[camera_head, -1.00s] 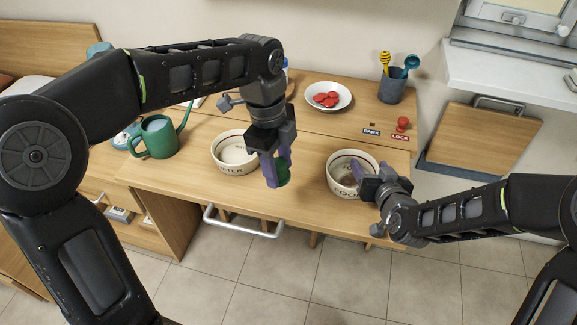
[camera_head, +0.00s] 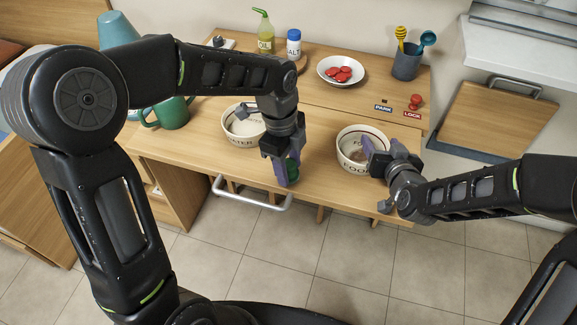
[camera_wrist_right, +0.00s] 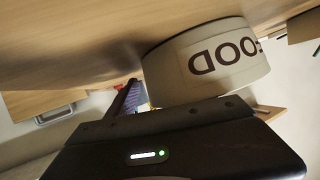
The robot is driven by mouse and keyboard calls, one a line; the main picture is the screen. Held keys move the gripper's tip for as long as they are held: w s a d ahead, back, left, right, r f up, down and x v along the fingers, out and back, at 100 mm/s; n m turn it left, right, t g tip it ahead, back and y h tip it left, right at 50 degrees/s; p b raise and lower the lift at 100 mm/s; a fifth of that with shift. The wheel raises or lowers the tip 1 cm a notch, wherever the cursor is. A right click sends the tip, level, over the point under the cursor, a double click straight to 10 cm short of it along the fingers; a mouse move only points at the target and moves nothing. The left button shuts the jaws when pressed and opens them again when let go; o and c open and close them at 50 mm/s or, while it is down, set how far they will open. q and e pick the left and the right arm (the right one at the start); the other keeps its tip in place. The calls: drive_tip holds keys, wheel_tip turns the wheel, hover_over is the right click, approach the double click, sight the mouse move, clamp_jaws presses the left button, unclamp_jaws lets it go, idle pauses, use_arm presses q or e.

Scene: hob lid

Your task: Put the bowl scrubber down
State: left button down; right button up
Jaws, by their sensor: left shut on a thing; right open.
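My left gripper (camera_head: 284,176) is shut on a green thing, seemingly the bowl scrubber (camera_head: 292,170), mostly hidden between the purple fingers. It is low over the front of the wooden counter, between the two bowls. I cannot tell whether the scrubber touches the counter. The white FOOD bowl (camera_head: 350,159) stands upright to the right. My right gripper (camera_head: 376,158) is open at that bowl's right side, one purple finger near its rim. In the right wrist view the FOOD bowl (camera_wrist_right: 212,75) is close, beside a purple finger (camera_wrist_right: 124,98). The WATER bowl (camera_head: 243,138) stands left of my left gripper.
A plate of red discs (camera_head: 341,72), an OIL bottle (camera_head: 263,32), a SALT jar (camera_head: 293,44) and a utensil cup (camera_head: 407,62) stand at the back. A green watering can (camera_head: 172,113) is left. A metal rail (camera_head: 251,196) runs along the front edge.

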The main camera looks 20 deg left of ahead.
use_arm(q)
drive_tip(key=shift+f, duration=0.3)
drive_tip(key=shift+f, duration=0.1)
drive_tip(key=c, duration=0.7)
unclamp_jaws()
drive_tip(key=shift+c, duration=0.2)
wheel_tip(320, 180, up, 12)
drive_tip(key=a, duration=0.1)
drive_tip(key=shift+w+a, duration=0.15)
drive_tip(key=shift+a, duration=0.1)
drive_tip(key=shift+o, duration=0.3)
